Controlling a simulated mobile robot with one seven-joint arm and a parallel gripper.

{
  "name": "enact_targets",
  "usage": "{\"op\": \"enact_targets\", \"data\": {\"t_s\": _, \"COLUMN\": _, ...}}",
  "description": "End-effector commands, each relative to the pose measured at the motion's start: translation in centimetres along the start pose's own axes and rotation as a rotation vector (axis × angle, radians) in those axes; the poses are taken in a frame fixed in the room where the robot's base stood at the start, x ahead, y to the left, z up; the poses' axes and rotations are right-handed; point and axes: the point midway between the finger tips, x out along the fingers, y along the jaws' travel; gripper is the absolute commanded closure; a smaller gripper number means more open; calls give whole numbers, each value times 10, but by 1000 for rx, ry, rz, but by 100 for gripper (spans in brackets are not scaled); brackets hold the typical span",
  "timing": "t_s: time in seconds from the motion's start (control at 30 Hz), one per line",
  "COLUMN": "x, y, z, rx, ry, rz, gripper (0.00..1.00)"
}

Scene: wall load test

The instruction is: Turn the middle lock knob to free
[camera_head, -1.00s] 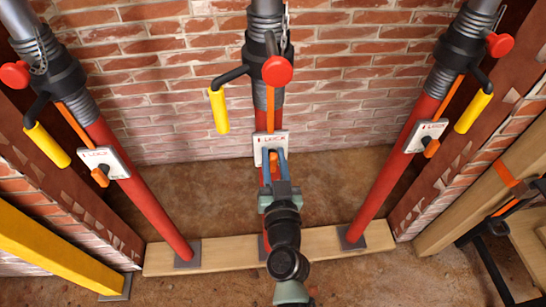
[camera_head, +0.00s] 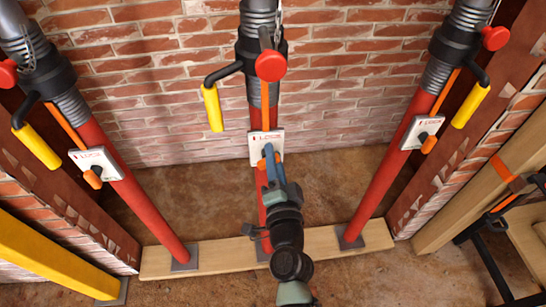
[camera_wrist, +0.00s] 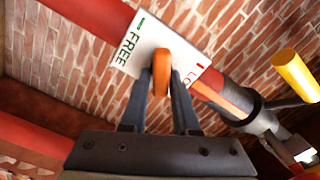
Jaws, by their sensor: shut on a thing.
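The middle prop is a red tube (camera_head: 257,108) with a white lock plate (camera_head: 259,138). The plate reads LOCK in the head view; in the wrist view the plate (camera_wrist: 136,49) shows FREE in green and part of a red label. My gripper (camera_head: 270,158) is at this plate, its two blue-grey fingers on either side of the orange lock knob (camera_wrist: 161,70). The fingers are shut on the knob. In the head view the fingers hide most of the knob, so its exact angle is hard to tell there.
Two similar props stand left and right, each with a lock plate, the left plate (camera_head: 95,164) and the right plate (camera_head: 421,132). A yellow crank handle (camera_head: 213,107) and a red ball (camera_head: 271,67) stick out above my gripper. A yellow beam (camera_head: 55,258) lies lower left.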

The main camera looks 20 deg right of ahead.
Motion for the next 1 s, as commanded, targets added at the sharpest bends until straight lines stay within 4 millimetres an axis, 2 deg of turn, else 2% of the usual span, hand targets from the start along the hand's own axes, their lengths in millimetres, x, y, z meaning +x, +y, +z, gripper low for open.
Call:
{"op": "enact_targets", "data": {"t_s": 0.2, "x": -1, "y": 5, "z": 4, "rx": 196, "ry": -9, "rz": 5, "gripper": 100}}
{"op": "enact_targets", "data": {"t_s": 0.5, "x": -1, "y": 7, "z": 5, "rx": 401, "ry": -9, "rz": 5, "gripper": 100}}
{"op": "enact_targets", "data": {"t_s": 1.0, "x": -1, "y": 8, "z": 6, "rx": 519, "ry": -10, "rz": 5, "gripper": 100}}
